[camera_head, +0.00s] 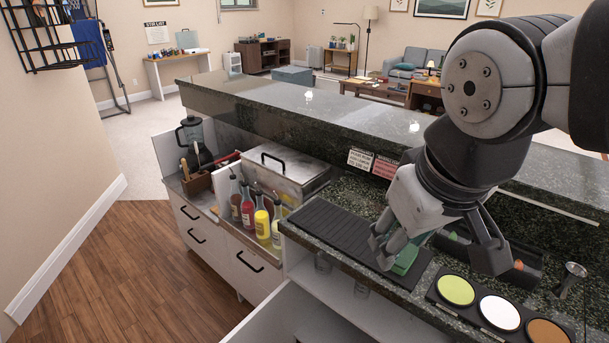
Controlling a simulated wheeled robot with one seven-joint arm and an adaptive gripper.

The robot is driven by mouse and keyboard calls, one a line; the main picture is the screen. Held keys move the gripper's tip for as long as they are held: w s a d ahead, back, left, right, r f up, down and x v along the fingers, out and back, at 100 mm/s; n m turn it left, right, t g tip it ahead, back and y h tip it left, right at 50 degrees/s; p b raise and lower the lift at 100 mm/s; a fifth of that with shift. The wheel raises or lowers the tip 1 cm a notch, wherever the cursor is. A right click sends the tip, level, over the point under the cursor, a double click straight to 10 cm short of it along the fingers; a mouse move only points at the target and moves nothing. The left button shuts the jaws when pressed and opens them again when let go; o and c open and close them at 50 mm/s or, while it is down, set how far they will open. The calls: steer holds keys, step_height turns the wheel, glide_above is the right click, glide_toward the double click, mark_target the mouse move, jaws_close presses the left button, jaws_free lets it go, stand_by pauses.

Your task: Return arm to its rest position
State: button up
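My arm comes in from the upper right and bends down over the dark stone counter (350,262). My gripper (436,258) points down above the counter's front part, its fingers spread wide. A green block-like thing (408,260) shows between and behind the fingers, partly hidden by the left finger. It seems to rest on the counter; I cannot tell whether a finger touches it. Nothing is clearly gripped.
A black ribbed mat (335,228) lies left of my gripper. Right of it are a dark tray (530,262), a metal jigger (570,278) and a holder with three round colored dishes (498,312). Bottles (247,208) and a metal bin (285,170) stand left. A raised ledge (300,105) runs behind.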

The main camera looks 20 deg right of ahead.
steer(key=shift+s+a+r+m+t+y, duration=0.15)
steer(key=shift+a+t, duration=0.05)
steer(key=shift+a, duration=0.2)
steer(key=shift+s+a+r+m+t+y, duration=0.1)
steer(key=shift+s+a+r+t+y, duration=0.1)
steer(key=shift+a, duration=0.2)
steer(key=shift+s+a+r+m+t+y, duration=0.15)
steer(key=shift+a+t, duration=0.05)
steer(key=shift+a, duration=0.2)
